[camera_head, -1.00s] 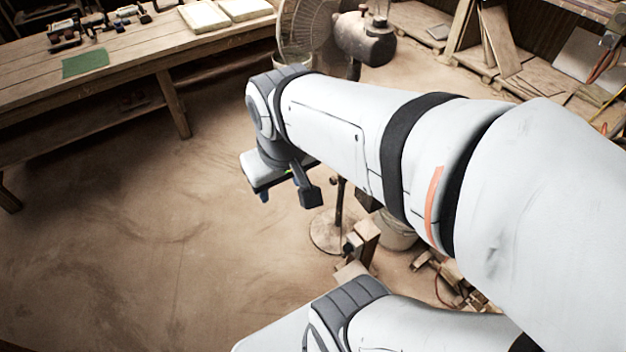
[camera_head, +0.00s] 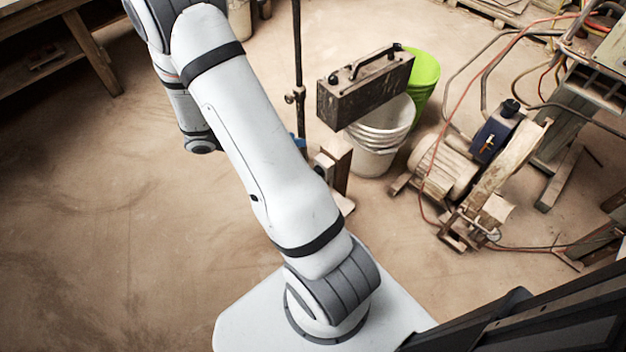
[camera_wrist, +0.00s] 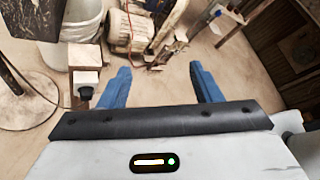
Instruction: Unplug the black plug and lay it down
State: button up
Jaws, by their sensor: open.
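A small black piece that looks like the black plug (camera_wrist: 86,92) sits at the near face of a wooden block (camera_wrist: 86,78), at the left in the wrist view. My gripper (camera_wrist: 160,76) is open, its two blue fingers wide apart with only floor between them. The black piece is just outside the left finger, apart from it as far as I can tell. My arm hides most of the gripper in that view.
A dark metal toolbox (camera_head: 365,88) is above white buckets (camera_head: 372,140), with a green bucket (camera_head: 424,75) behind. A thin black pole (camera_head: 298,60) rises beside the post. A motor machine (camera_head: 450,165) with hoses stands at the right. The floor at left is clear.

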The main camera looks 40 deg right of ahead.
jog(key=w+d+f+n+t+h+b, duration=0.1)
jog(key=f+n+b, duration=0.3)
jog(key=f, duration=0.7)
jog(key=w+d+f+n+t+h+b, duration=0.1)
jog(key=f+n+t+h+b, duration=0.1)
jog(key=f+n, duration=0.5)
jog(key=w+d+f+n+t+h+b, duration=0.1)
jog(key=f+n+t+b, duration=0.3)
jog(key=f, duration=1.1)
jog(key=shift+w+n+h+b, duration=0.5)
jog(key=shift+n+h+b, duration=0.2)
jog(key=shift+n+b, duration=0.4)
jog(key=shift+r, duration=0.1)
jog(key=d, duration=0.9)
jog(key=shift+w, duration=0.3)
jog(key=shift+a, duration=0.1)
jog(key=c, duration=1.2)
jog(key=shift+s+a, duration=0.2)
jog(key=shift+a, duration=2.75)
grip_shut()
